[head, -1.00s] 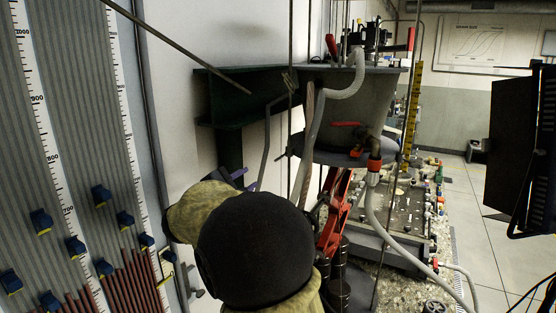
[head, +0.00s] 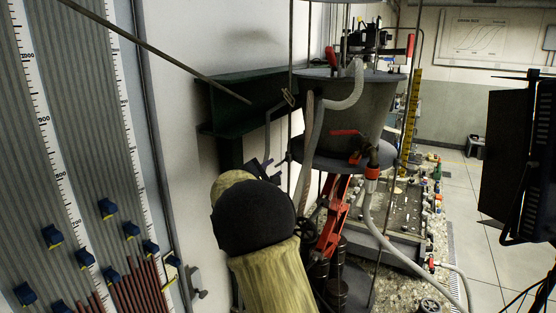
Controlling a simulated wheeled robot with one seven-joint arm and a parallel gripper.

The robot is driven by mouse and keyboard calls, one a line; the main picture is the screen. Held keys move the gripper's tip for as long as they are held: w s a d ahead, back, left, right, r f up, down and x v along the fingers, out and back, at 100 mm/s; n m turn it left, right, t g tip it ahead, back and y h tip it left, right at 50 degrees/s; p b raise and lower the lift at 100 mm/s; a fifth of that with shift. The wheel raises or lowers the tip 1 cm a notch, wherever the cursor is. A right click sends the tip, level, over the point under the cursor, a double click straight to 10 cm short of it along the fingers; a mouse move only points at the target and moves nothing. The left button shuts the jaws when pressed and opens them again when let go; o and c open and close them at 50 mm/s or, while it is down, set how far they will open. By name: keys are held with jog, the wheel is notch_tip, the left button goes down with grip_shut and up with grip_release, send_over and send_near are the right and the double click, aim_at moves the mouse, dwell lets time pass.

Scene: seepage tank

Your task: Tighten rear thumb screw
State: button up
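I cannot pick out the rear thumb screw for certain. A small grey fitting (head: 196,282) sticks out beside the lower right edge of the gauge panel (head: 60,130); I cannot tell whether it is a thumb screw. My arm, tan with a large black joint, rises in the lower middle and blocks the view behind it. A small dark blue-grey piece (head: 262,168) shows just past the arm's far end, near the green bracket (head: 240,100). It may be part of my gripper; its fingers cannot be made out, nor whether they hold anything.
A black panel (head: 515,155) stands at the right. Open floor (head: 470,200) lies between.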

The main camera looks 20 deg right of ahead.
aim_at(277, 165)
jog(key=p+x, duration=0.1)
jog(key=x, duration=0.3)
jog(key=shift+w, duration=0.1)
grip_shut()
